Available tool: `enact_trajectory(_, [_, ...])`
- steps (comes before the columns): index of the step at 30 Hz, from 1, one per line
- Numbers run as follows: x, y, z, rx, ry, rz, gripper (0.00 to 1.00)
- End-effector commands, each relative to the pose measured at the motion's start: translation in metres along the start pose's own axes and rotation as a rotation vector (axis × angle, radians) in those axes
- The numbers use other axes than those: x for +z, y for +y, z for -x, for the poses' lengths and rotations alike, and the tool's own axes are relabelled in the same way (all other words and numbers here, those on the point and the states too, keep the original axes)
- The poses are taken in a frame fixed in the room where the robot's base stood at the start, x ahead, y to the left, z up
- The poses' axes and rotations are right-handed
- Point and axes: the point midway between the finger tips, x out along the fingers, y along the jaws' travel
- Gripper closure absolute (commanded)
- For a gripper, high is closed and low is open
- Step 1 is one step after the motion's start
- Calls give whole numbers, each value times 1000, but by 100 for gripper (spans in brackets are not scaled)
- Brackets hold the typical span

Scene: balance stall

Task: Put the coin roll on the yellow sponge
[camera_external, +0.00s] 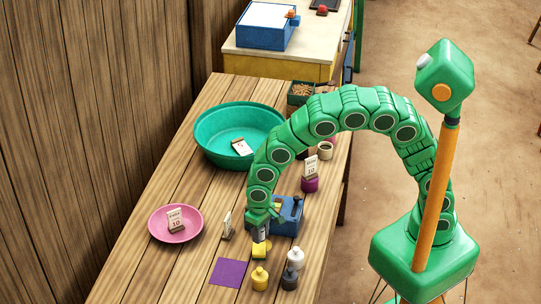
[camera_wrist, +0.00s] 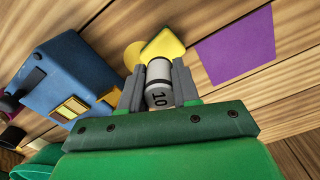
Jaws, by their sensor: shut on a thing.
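My gripper (camera_wrist: 158,78) is shut on the coin roll (camera_wrist: 159,97), a pale cylinder with a grey end marked 10, held between two grey fingers. In the external view my gripper (camera_external: 263,231) points down just over the yellow sponge (camera_external: 259,251); the roll cannot be made out clearly there. In the wrist view the sponge (camera_wrist: 164,44) shows as a bright yellow corner beyond the roll, partly hidden by it. I cannot tell whether roll and sponge touch.
A blue box (camera_external: 287,218) stands close behind the gripper. Yellow (camera_external: 259,279), white (camera_external: 295,258) and dark grey (camera_external: 290,279) weights stand in front. A purple mat (camera_external: 229,272) lies bare to the left. A pink plate (camera_external: 176,232) and green basin (camera_external: 215,119) are farther off.

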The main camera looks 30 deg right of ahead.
Motion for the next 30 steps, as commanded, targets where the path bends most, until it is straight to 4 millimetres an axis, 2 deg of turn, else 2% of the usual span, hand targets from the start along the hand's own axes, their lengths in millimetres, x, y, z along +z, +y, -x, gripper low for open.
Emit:
enact_trajectory(5, [-5,-3,-8,0,0,0,100])
enact_trajectory(9, [-4,-3,-28,0,0,0,100])
enact_trajectory(12, [-4,-3,-36,-1,0,-1,100])
enact_trajectory(24, [-4,-2,-39,0,0,0,100])
enact_trajectory(25, [-4,-2,-39,0,0,0,64])
enact_trajectory(29, [-4,-3,-39,0,1,0,45])
enact_trajectory(30, [-4,-3,-39,0,1,0,44])
